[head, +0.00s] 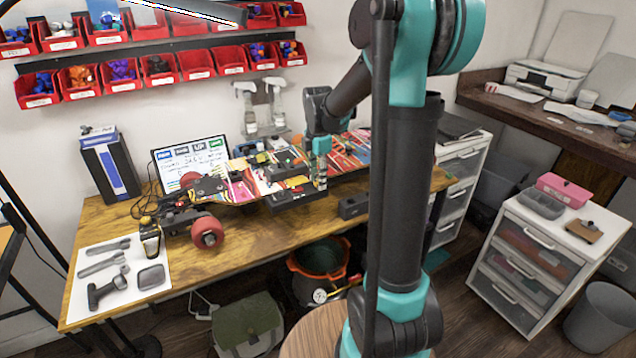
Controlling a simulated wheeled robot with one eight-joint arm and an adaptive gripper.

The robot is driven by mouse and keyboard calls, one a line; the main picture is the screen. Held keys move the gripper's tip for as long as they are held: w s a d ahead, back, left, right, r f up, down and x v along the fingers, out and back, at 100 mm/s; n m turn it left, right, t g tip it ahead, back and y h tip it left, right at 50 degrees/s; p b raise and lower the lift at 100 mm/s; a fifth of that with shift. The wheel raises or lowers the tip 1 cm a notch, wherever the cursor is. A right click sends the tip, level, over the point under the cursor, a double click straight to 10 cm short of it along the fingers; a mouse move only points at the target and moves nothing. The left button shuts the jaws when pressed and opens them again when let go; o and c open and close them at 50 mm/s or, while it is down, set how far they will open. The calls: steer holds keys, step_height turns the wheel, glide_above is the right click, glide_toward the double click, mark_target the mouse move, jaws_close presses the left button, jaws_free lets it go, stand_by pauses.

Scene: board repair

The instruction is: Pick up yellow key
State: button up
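I cannot make out a yellow key for certain. A small yellow spot (146,219) shows above a dark object near the red wheel at the left of the wooden workbench (246,243); it is too small to identify. My gripper (321,184) points down over the right part of the colourful skateboard (240,190), close to its dark parts. It is small and partly lost against the background, so I cannot tell whether its fingers are open, shut or holding anything. My own arm hides part of the bench's right side.
A white mat (115,308) with grey tools lies at the bench's left front. A display (190,158) and a black-and-blue box (110,168) stand behind. A small black box (353,207) sits by the front edge. Red bins (122,72) line the wall. Bare wood shows along the front.

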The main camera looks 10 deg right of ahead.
jaws_close()
steer(key=shift+r, duration=0.15)
step_height(320, 180, up, 20)
stand_by(0.5)
